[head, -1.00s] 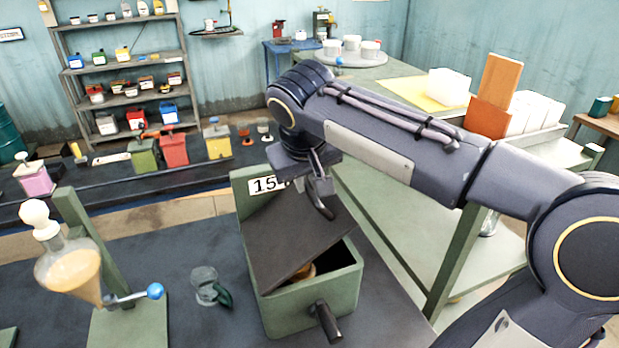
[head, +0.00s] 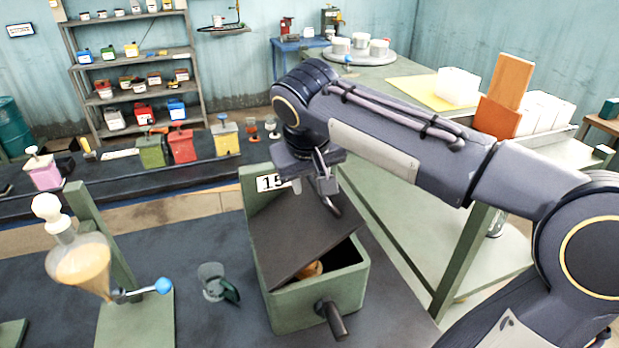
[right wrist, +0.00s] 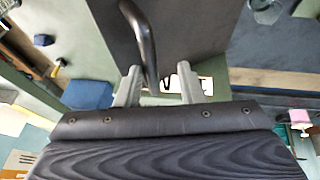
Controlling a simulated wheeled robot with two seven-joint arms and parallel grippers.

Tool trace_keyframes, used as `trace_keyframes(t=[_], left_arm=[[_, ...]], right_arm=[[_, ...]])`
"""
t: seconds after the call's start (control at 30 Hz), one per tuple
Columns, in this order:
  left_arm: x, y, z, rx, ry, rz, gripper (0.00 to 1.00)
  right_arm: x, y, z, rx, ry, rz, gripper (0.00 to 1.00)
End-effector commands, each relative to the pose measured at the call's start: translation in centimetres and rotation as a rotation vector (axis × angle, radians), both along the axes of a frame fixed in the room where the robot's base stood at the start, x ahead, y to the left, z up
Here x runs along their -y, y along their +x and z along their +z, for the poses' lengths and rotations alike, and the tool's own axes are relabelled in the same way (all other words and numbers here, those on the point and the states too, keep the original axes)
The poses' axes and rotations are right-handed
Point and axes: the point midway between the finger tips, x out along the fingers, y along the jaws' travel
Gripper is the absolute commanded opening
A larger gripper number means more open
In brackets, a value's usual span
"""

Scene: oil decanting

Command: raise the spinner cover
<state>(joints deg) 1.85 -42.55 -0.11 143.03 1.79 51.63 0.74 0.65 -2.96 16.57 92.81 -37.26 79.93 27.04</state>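The spinner is a green box (head: 318,302) marked 15, with a dark crank handle at its front. Its dark flat cover (head: 300,240) is raised at a slant, with a gap at the front and right where something orange-brown shows inside. The cover also shows in the right wrist view (right wrist: 200,35). My right gripper (head: 312,184) is above the cover at its curved black handle (head: 331,206). In the right wrist view, the fingers (right wrist: 160,88) are apart, with the handle (right wrist: 146,40) between them and space on one side. My left gripper is out of view.
A round flask (head: 80,265) of tan liquid hangs on a green stand left of the box. A glass mug (head: 213,283) stands between them. A green side table (head: 450,250) is to the right. Coloured cans (head: 182,145) stand on the bench behind.

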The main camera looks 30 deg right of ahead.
Motion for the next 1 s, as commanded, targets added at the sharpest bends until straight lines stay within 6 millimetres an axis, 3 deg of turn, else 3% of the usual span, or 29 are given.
trace_keyframes(t=[0.17,0.4,0.6,1.0], left_arm=[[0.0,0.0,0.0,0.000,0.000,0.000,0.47],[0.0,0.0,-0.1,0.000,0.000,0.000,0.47],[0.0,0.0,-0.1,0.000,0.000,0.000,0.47],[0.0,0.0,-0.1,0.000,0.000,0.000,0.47]], right_arm=[[-0.2,-0.3,1.1,0.004,-0.001,0.000,0.35],[-1.3,-1.7,4.8,0.004,0.002,0.003,0.35],[-1.8,-2.4,6.8,0.002,0.001,0.002,0.35],[-1.9,-2.6,7.1,0.000,0.001,0.001,0.35]])
